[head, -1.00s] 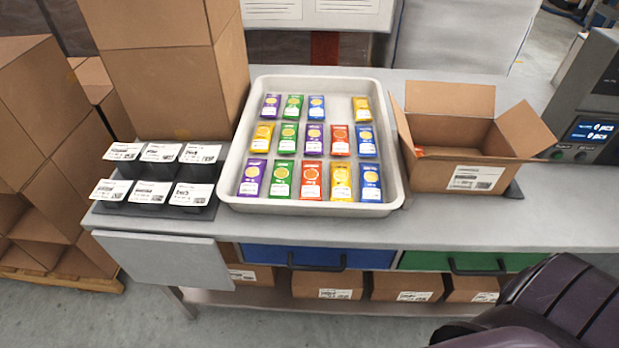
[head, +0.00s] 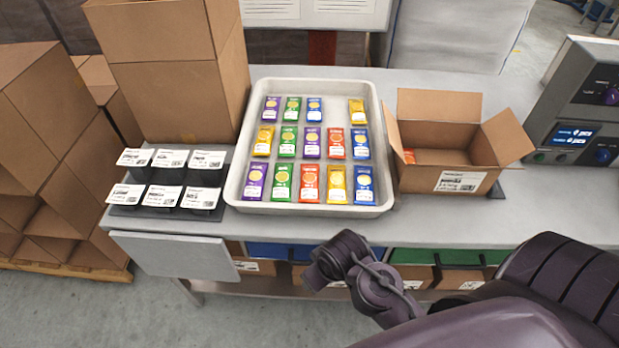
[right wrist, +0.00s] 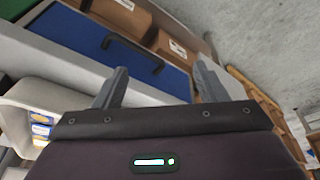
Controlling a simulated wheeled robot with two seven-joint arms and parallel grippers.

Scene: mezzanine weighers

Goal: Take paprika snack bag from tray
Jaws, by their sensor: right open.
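The pale tray (head: 384,190) stands on the bench with rows of snack bags in purple, green, blue, yellow and red. Their print is too small to read, so I cannot confirm which is paprika. One red bag (head: 334,143) lies in the middle row and another red bag (head: 309,184) in the front row. My right arm reaches in from the lower right, its end in front of the bench. My right gripper (right wrist: 160,85) is open and empty, facing the blue drawer; the tray and a few bags show at lower left there. My left gripper is out of view.
An open carton (head: 461,180) stands right of the tray, with something red inside. A weigher (head: 580,110) is at far right. Blue (right wrist: 120,45) and green drawers (head: 440,257) sit below.

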